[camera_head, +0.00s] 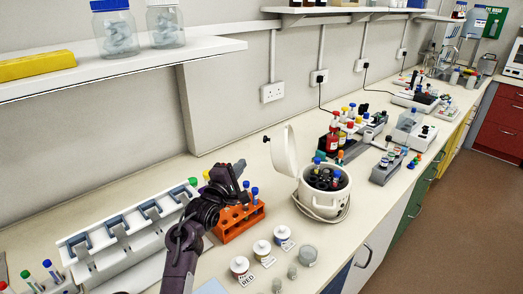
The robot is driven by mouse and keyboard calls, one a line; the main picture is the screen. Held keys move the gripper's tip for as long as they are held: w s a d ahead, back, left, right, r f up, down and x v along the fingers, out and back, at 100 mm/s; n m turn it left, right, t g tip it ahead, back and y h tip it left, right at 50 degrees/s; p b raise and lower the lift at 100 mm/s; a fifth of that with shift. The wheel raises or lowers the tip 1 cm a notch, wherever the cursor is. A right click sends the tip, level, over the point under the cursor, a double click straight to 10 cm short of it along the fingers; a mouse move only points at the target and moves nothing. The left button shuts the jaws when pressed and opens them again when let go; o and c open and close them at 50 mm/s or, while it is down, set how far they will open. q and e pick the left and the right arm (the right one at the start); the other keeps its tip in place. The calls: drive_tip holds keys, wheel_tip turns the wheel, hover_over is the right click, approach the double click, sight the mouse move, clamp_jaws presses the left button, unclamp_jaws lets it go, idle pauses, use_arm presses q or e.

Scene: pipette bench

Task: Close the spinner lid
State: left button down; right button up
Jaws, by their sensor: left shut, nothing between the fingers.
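The white spinner (322,205) stands on the bench right of the middle. Its round lid (285,155) is raised, standing nearly upright at the spinner's left back edge, with a small dark knob on its outer side. Capped tubes sit in the dark rotor (324,179) inside the open top. My left gripper (238,167) is shut and empty, left of the lid and apart from it, above the orange tube rack (238,220). My right gripper is not in view.
A white pipette stand (125,240) is at the left. Small jars, one a white jar (239,266) labelled RED, stand in front of the spinner. Bottles and a red bottle (332,142) stand behind it. A wall shelf (120,62) overhangs the upper left.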

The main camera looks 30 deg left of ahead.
sight(279, 151)
use_arm(q)
drive_tip(key=w+d+r+p, duration=0.1)
drive_tip(key=w+d+p, duration=0.2)
drive_tip(key=w, duration=0.4)
drive_tip(key=shift+w+d+r, duration=0.2)
drive_tip(key=shift+a, duration=0.1)
drive_tip(key=shift+w, duration=0.1)
